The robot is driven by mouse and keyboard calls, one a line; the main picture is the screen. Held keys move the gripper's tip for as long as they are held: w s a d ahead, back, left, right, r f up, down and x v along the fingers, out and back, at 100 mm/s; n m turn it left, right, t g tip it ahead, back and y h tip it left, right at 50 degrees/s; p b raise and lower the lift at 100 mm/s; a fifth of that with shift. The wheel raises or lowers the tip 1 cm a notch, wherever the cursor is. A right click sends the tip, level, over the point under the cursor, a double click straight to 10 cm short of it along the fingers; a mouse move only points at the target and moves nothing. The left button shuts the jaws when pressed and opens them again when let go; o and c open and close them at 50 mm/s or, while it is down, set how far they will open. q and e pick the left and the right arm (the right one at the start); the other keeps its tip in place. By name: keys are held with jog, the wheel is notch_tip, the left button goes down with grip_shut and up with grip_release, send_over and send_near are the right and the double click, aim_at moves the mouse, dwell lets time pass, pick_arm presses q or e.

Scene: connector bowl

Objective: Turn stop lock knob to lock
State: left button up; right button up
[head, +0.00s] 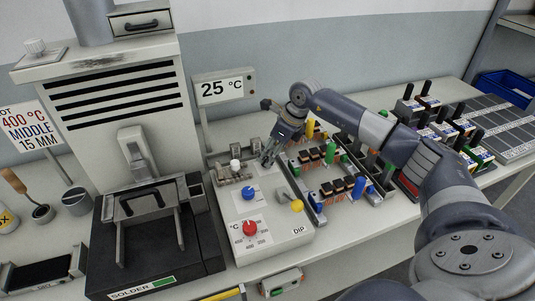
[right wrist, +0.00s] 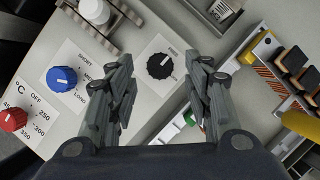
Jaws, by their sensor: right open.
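The black knob (right wrist: 160,66) sits on a white label on the grey control box (head: 270,236). Its white mark points to the upper right in the right wrist view, toward lettering that seems to read FREE; the other lettering is partly hidden by a finger. My right gripper (right wrist: 166,60) is open and empty, with one finger on each side of the knob in that view. I cannot tell whether the fingers touch it. In the head view my right gripper (head: 269,157) is over the box's back part and hides the knob. My left gripper is not in view.
A blue knob (head: 248,193), a red knob (head: 250,228), a white knob (head: 235,165) and a yellow lever knob (head: 297,206) stand on the same box. Racks of connectors (head: 335,165) lie to the right. The solder machine (head: 150,225) stands to the left.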

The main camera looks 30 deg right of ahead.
jog(key=x, duration=0.2)
jog(key=shift+w+f, duration=0.15)
jog(key=shift+f, duration=0.25)
jog(key=shift+c, duration=0.7)
jog(key=c, duration=0.9)
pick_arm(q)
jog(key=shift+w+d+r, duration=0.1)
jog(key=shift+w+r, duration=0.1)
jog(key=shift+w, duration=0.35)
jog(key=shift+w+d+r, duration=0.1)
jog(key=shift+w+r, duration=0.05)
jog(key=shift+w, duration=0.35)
